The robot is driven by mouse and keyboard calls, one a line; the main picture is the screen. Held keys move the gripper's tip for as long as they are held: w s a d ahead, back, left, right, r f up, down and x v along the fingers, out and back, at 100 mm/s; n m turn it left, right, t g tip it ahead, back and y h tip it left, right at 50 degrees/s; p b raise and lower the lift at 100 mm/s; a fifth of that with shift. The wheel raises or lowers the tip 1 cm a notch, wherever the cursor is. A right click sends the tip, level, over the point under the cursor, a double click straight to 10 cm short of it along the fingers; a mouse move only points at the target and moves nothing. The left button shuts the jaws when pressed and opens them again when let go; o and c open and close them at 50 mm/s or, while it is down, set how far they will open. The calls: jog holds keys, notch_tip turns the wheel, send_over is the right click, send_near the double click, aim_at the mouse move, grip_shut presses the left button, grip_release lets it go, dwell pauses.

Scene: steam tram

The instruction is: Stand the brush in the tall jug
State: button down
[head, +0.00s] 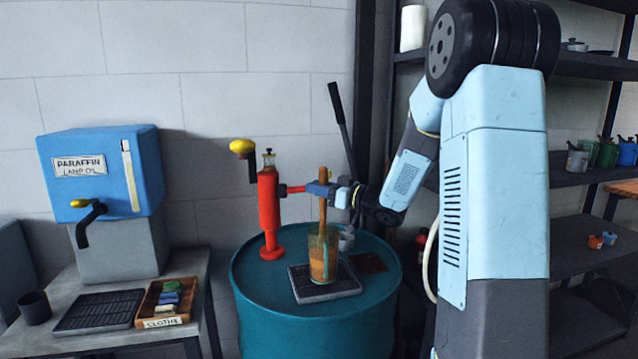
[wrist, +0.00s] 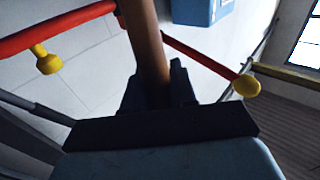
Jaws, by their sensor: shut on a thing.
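My gripper (head: 320,189) is shut on the wooden handle of the brush (head: 323,215), above the blue drum. The brush stands nearly upright. Its lower part lines up with the tall jug (head: 331,258), a see-through amber-tinted vessel; it looks to be inside the mouth, but I cannot tell whether it touches the bottom. The jug stands upright on a black ridged tray (head: 347,289) on the drum. In the wrist view the brown handle (wrist: 150,50) runs between the jaws (wrist: 158,90); the jug is not visible there.
A red hand pump (head: 269,215) with a yellow knob stands left of the jug on the blue drum (head: 262,297). A grey cup (head: 346,240) is behind the jug. A paraffin tank (head: 105,175) and a cloths box (head: 166,302) are on the left table. Dark shelves (head: 572,182) stand right.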

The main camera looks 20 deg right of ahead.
aim_at(326, 202)
jog(key=shift+f, duration=1.8)
jog(key=c, duration=0.8)
grip_release()
jog(key=v, duration=1.3)
jog(key=shift+s+d+f, duration=0.15)
jog(key=shift+s+d, duration=0.05)
jog(key=shift+d, duration=0.1)
